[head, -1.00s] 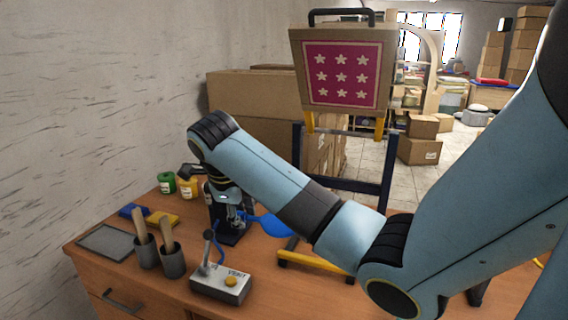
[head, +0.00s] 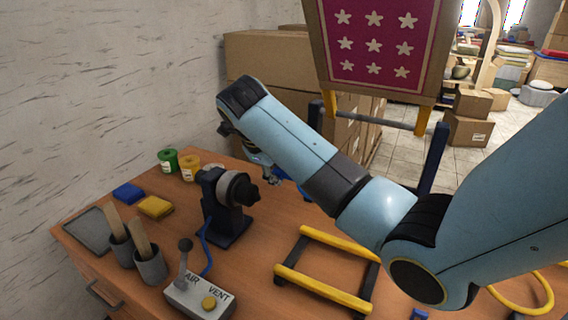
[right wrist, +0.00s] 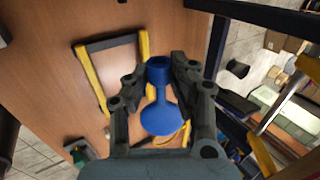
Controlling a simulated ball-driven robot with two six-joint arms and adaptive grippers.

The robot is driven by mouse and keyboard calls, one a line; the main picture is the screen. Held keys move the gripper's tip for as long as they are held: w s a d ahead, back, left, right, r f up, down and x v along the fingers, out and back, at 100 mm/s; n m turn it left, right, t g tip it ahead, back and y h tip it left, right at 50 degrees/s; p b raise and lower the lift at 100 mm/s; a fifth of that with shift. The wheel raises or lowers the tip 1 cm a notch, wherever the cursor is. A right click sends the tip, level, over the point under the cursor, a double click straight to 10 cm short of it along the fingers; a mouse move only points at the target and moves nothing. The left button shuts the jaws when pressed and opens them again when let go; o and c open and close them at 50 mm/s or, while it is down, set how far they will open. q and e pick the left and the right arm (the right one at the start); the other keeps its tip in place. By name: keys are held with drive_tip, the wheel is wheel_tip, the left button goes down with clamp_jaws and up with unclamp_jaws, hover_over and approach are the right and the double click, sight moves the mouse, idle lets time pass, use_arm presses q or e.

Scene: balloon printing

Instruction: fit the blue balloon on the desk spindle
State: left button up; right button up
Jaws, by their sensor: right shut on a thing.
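The blue balloon (right wrist: 158,112) is in the right wrist view, its narrow neck between the two fingertips of my right gripper (right wrist: 159,72) and its round end toward the palm. In the head view my right gripper (head: 270,178) is mostly hidden behind its own arm, with a bit of blue balloon (head: 294,174) showing beside it. The desk spindle (head: 228,205) is a dark stand with a round head, on the desk's left half. The gripper is beyond and to the right of it, apart from it. My left gripper is not in view.
A grey control box (head: 200,298) with a lever stands in front of the spindle. Two cups with wooden sticks (head: 149,265), blue and yellow pads and two small jars (head: 190,168) stand left. A yellow-barred frame (head: 325,243) and a pink starred panel (head: 380,45) are right.

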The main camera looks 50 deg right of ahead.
drive_tip(key=shift+f, duration=0.5)
use_arm(q)
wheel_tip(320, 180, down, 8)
drive_tip(key=b, duration=0.8)
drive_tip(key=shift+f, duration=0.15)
use_arm(e)
drive_tip(key=w+f, duration=0.3)
drive_tip(key=f, duration=0.5)
drive_tip(key=shift+w+a+f, duration=0.15)
drive_tip(key=shift+w+a, duration=0.15)
drive_tip(key=shift+a, duration=0.15)
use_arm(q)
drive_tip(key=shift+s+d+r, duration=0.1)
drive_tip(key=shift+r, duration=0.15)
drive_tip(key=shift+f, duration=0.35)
use_arm(e)
drive_tip(key=shift+w+a, duration=0.2)
drive_tip(key=shift+w, duration=0.4)
